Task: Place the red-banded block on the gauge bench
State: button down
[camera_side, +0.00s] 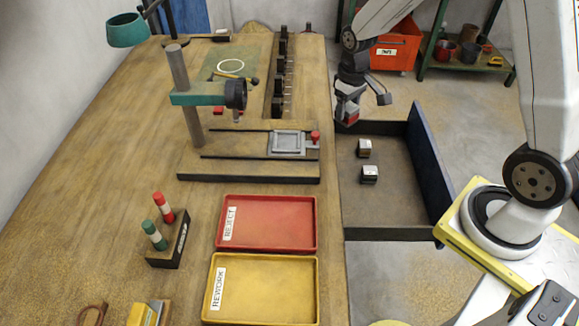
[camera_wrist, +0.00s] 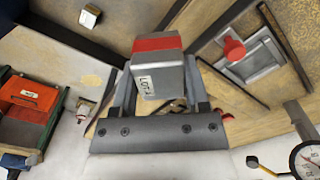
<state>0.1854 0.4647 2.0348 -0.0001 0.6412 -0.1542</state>
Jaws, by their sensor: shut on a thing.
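My gripper (camera_side: 350,103) is shut on the red-banded block (camera_side: 352,118) above the back end of the open drawer, right of the table. In the wrist view the block (camera_wrist: 160,68) sits between both fingers of my gripper (camera_wrist: 158,85). It is grey with a red band at its far end and a white label reading LOT; the rest of the label is unclear. I cannot tell for certain which part is the gauge bench. A round dial gauge (camera_wrist: 306,160) shows at the lower right of the wrist view.
The open drawer (camera_side: 392,212) holds two small blocks (camera_side: 364,148) (camera_side: 369,174). The drill press (camera_side: 179,75) and its vise (camera_side: 289,143) stand on the table. A red REJECT tray (camera_side: 300,247) and yellow REWORK tray (camera_side: 300,320) lie in front. An orange bin (camera_side: 391,53) stands behind.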

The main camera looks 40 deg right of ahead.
jog(key=s+d+f+m, duration=0.2)
jog(key=s+f+m, duration=0.2)
jog(key=f, duration=0.5)
jog(key=s+d+f+m, duration=0.1)
jog(key=s+f+m, duration=0.3)
jog(key=s+f, duration=0.4)
notch_tip(320, 180, down, 2)
jog(key=shift+s+d+f+m, duration=0.1)
jog(key=shift+s+d+m, duration=0.2)
jog(key=shift+s+d, duration=0.1)
jog(key=shift+f, duration=2.85)
jog(key=shift+f, duration=1.9)
jog(key=shift+f, duration=0.15)
jog(key=shift+c, duration=0.4)
grip_release()
